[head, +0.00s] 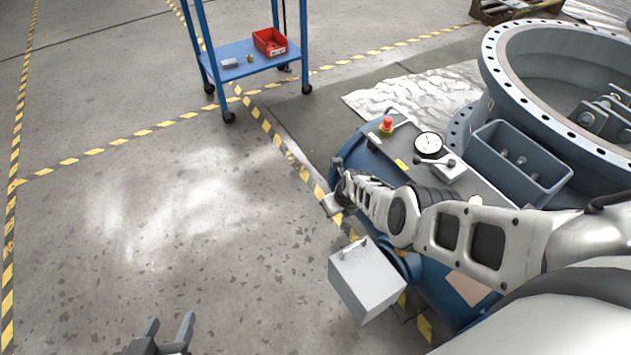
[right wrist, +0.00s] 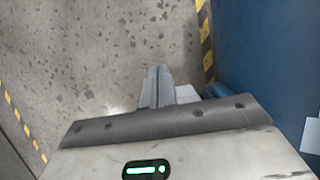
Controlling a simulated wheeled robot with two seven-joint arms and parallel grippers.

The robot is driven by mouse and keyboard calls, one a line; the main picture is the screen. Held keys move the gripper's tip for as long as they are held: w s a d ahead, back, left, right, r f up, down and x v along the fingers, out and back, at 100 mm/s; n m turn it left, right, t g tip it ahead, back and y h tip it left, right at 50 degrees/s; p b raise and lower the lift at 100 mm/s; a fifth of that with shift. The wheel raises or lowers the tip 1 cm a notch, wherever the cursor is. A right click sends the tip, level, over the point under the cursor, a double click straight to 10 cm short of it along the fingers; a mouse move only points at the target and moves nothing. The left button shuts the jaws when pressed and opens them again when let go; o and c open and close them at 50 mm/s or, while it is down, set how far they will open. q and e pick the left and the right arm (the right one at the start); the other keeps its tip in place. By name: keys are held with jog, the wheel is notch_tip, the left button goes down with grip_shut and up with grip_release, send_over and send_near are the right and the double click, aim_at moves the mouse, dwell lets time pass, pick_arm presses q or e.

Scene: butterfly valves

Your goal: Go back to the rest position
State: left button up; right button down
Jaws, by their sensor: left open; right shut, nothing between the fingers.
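My left gripper (head: 168,328) shows at the bottom edge of the head view, over bare floor. Its two dark fingers stand apart with nothing between them. My right arm reaches in from the right of the head view, across the blue machine (head: 345,150). My right gripper (head: 333,203) is at the end of that arm, by the machine's left side, small and partly hidden by the wrist. In the right wrist view its fingers (right wrist: 159,76) are together and empty, above the speckled floor. The machine's blue side is to their right there.
The machine carries a red button (head: 387,125), a dial gauge (head: 429,143) and a blue bin (head: 520,160). A grey box (head: 366,279) juts out below my right forearm. A large flanged valve body (head: 490,75) stands at right. A blue cart (head: 243,60) stands behind. The left floor is clear.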

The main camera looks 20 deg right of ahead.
jog(key=s+d+r+n+t+h, duration=0.1)
jog(key=s+d+n, duration=0.25)
jog(key=n, duration=0.35)
jog(key=s+d+n+t+h, duration=0.1)
jog(key=s+d+n+h, duration=0.2)
jog(key=n, duration=0.5)
jog(key=s+a+r+n+t+y, duration=0.2)
jog(key=s+a+r+n+y, duration=0.1)
jog(key=s+a+r+n, duration=0.5)
jog(key=s+a+r+n+t+y, duration=0.2)
jog(key=s+a+r+n+y, duration=0.1)
jog(key=s+a+r+n, duration=0.5)
jog(key=a+r+n, duration=0.2)
jog(key=a+n, duration=0.2)
jog(key=n, duration=0.1)
jog(key=shift+a+r+y+p, duration=0.2)
jog(key=shift+y+p, duration=0.1)
jog(key=shift+y, duration=0.1)
